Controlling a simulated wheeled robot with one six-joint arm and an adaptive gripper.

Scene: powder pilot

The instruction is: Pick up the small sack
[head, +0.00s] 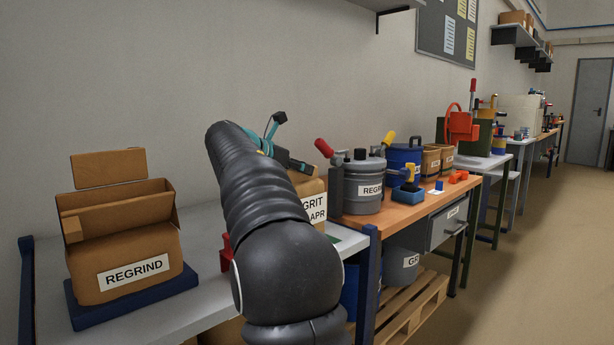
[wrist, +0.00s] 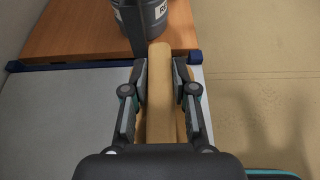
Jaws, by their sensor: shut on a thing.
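The small tan sack (head: 313,204) is partly hidden behind my arm in the head view. Its label reads "GRIT" with "APR" below, cut off at the left. In the wrist view, its narrow top (wrist: 160,55) stands between the fingers of my gripper (wrist: 161,78), with a finger against each side. My gripper (head: 300,166) is shut on it from above. The sack's underside is hidden, so I cannot tell whether it touches the grey table.
A brown REGRIND bag (head: 132,245) sits on a blue tray (head: 132,297) at the left. A grey REGRIND canister (head: 358,185) stands close behind the sack on the orange bench (head: 400,213). Further right are a blue pot (head: 403,160) and brown bins (head: 432,161).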

